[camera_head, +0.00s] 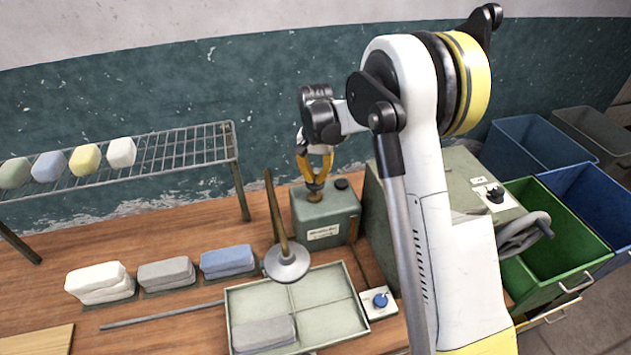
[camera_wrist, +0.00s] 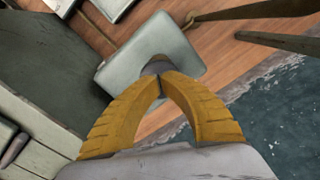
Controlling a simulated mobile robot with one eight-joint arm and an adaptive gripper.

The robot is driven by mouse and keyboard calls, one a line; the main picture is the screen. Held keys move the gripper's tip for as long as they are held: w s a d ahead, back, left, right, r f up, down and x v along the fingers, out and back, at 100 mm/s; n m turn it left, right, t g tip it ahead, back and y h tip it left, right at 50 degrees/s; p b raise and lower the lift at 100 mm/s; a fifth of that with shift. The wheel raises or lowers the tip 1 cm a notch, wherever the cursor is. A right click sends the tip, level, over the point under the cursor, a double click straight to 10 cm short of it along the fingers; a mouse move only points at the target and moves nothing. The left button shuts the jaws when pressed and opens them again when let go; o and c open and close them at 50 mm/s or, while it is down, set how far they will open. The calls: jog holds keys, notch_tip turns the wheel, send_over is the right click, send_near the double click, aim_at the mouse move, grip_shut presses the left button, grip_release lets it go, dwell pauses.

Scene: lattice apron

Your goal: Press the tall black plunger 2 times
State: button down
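A grey-green metal box (camera_head: 325,222) with a pale label stands on the wooden bench; its grey top also shows in the wrist view (camera_wrist: 122,75). My gripper (camera_head: 315,182) points down over the box's left part. Its yellow fingers curve together and their tips meet in the wrist view (camera_wrist: 160,75), with nothing visibly held between them. A dark rounded plunger part (camera_wrist: 156,64) shows directly behind the tips. In the head view a brownish round piece (camera_head: 315,196) sits just under them; whether they touch I cannot tell. A low black knob (camera_head: 342,184) sits to its right on the box.
A brown rod with a grey disc foot (camera_head: 287,262) stands close left of the box. A divided tray (camera_head: 335,320) and a blue-knobbed switch (camera_head: 380,300) are in front. A larger green cabinet (camera_head: 385,225) is at right, a wire rack (camera_head: 185,150) at left.

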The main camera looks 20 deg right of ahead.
jog(key=shift+f+b, duration=0.55)
jog(key=shift+f, duration=0.25)
jog(key=shift+r+p, duration=1.65)
jog(key=shift+r, duration=1.4)
jog(key=shift+f, duration=0.15)
jog(key=shift+f+b, duration=2.45)
jog(key=shift+f, duration=0.4)
jog(key=shift+r+p, duration=1.6)
jog(key=shift+r, duration=1.35)
notch_tip(320, 180, up, 5)
jog(key=p, duration=0.2)
jog(key=shift+p, duration=0.3)
